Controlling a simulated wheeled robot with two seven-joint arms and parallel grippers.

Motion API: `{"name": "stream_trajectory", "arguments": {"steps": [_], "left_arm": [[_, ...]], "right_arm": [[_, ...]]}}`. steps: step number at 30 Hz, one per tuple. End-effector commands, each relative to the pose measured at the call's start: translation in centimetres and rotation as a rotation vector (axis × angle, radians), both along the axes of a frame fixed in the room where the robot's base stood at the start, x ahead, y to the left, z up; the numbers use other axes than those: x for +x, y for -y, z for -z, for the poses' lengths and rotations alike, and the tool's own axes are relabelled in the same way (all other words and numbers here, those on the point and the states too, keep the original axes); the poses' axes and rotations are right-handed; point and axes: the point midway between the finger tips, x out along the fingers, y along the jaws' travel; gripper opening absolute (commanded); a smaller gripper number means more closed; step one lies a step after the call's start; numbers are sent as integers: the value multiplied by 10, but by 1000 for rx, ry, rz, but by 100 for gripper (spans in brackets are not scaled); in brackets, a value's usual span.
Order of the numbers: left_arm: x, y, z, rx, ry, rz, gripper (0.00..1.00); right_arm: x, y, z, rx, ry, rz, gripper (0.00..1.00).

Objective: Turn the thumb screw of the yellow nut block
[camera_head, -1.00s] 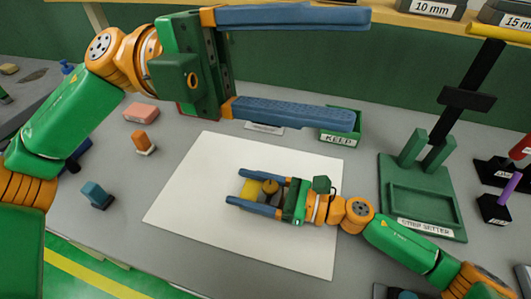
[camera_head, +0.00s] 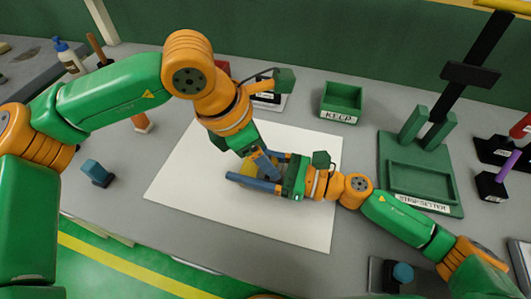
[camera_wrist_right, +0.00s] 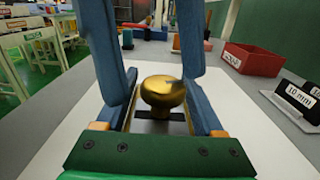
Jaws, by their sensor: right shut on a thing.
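The yellow nut block (camera_head: 248,169) is on the white sheet (camera_head: 205,205), partly hidden by both grippers. My right gripper (camera_head: 241,166) reaches in from the right and is shut on the block, one finger on each side. The brass thumb screw (camera_wrist_right: 162,92) stands above the right palm in the right wrist view; it is hidden in the head view. My left gripper (camera_head: 264,164) points down over the block. In the right wrist view its two blue fingers (camera_wrist_right: 151,85) hang apart on either side of the screw's knob, with a gap visible at the left.
The green KEEP bin (camera_head: 342,98) and the green strip setter (camera_head: 425,206) stand at the back and right. A blue block (camera_head: 97,172) is left of the sheet. A red box (camera_wrist_right: 250,59) and a 10 mm sign (camera_wrist_right: 298,96) show in the wrist view. The sheet's front is clear.

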Motion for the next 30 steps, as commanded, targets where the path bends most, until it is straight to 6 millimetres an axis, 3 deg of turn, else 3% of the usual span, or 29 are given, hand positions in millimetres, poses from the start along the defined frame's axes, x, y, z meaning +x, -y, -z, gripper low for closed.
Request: {"name": "stream_trajectory", "arguments": {"steps": [9,17,22,30], "left_arm": [[1,2,5,-1,0,0,69],[1,2,5,-2,0,-1,0],[1,2,5,-1,-1,34,0],[3,2,5,-2,0,269,0]], "right_arm": [[0,0,0,0,0,0,1],[0,0,0,0,0,0,1],[0,0,0,0,0,-1,1],[0,0,0,0,0,-1,1]]}}
